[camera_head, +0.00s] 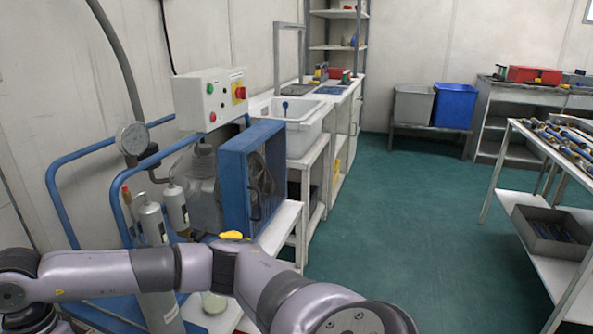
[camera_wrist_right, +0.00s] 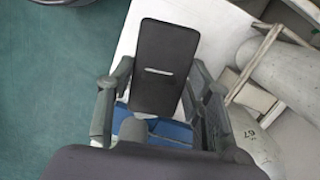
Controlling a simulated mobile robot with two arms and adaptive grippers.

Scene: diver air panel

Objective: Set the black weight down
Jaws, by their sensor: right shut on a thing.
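The black weight (camera_wrist_right: 168,50) is a dark, flat rectangular block with a short pale slot or bar across its middle. It shows in the right wrist view, where my right gripper (camera_wrist_right: 159,78) is shut on it, one finger at each side. Behind it is a white surface (camera_wrist_right: 215,25); I cannot tell whether the weight touches it. The weight and the right gripper do not show in the head view. One of my arms crosses the bottom of the head view from the left, and my left gripper is out of view.
In the wrist view, a grey cylinder (camera_wrist_right: 285,70) and a pale frame lie right of the gripper, with green floor at left. In the head view, a blue-framed compressor (camera_head: 235,175) and white sink (camera_head: 290,120) stand along the wall. Green floor (camera_head: 420,220) is clear at centre right.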

